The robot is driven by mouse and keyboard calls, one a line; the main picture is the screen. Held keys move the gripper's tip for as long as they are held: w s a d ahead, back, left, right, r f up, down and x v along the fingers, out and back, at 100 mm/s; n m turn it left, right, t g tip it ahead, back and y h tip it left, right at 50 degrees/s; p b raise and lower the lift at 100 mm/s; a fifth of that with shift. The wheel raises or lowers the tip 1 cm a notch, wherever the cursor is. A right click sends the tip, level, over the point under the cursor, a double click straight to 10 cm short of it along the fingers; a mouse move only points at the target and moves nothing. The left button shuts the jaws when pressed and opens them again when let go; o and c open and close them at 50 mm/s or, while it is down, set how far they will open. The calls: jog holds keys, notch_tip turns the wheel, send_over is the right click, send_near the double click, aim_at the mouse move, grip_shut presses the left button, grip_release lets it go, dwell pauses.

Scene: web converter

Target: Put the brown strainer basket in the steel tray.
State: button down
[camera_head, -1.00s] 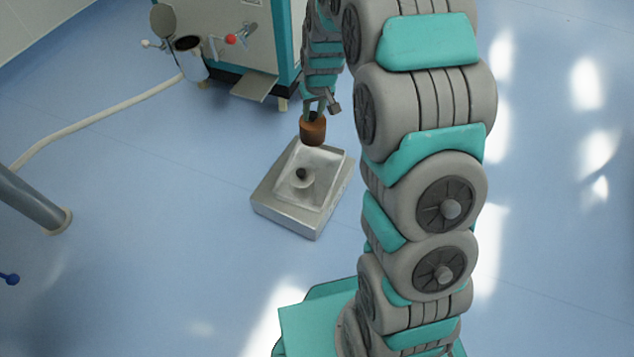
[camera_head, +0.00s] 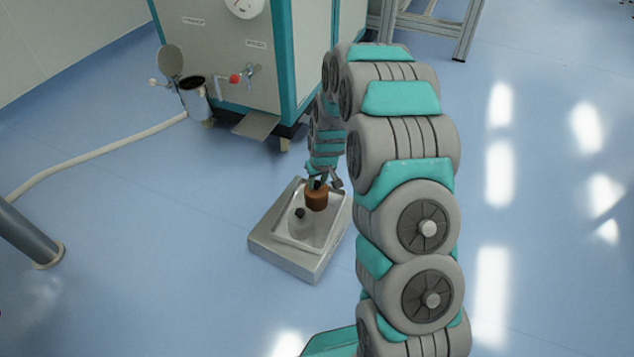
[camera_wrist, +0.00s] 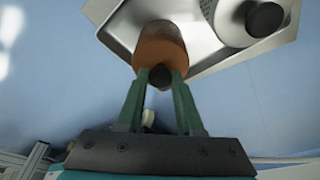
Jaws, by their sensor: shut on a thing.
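The brown strainer basket (camera_head: 316,198) is a small brown cylinder with a dark knob on top. My gripper (camera_head: 318,183) is shut on it, and in the wrist view the two green fingers (camera_wrist: 160,80) close on the dark knob of the basket (camera_wrist: 160,48). The steel tray (camera_head: 262,248) lies on the floor, and the basket shows over its far right part. I cannot tell whether the basket touches the tray floor. In the wrist view the tray (camera_wrist: 112,32) lies behind the basket.
A pale round piece with a dark knob (camera_head: 299,215) sits in the tray, left of the basket; it also shows in the wrist view (camera_wrist: 262,20). A grey and teal machine (camera_head: 235,60) stands behind, with a metal canister (camera_head: 195,100) and pale hose (camera_head: 100,157). Blue floor is clear around the tray.

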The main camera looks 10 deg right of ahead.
jog(key=c, duration=0.6)
grip_release()
jog(key=shift+o, duration=0.2)
jog(key=shift+s+r, duration=0.1)
jog(key=shift+r, duration=0.5)
jog(key=s+r+p, duration=0.1)
jog(key=s+r, duration=0.4)
jog(key=r, duration=0.3)
jog(key=s+r, duration=0.5)
jog(key=r, duration=0.3)
jog(key=s+r+m+g, duration=0.1)
jog(key=s+r, duration=0.4)
jog(key=s, duration=1.1)
jog(key=s+r+m+g, duration=0.1)
jog(key=s+r+g, duration=0.2)
jog(key=s, duration=1.4)
notch_tip(320, 180, up, 2)
jog(key=shift+s+a+r+g+h, duration=0.1)
jog(key=shift+s+a+g+h, duration=0.1)
jog(key=shift+s+g+h, duration=0.15)
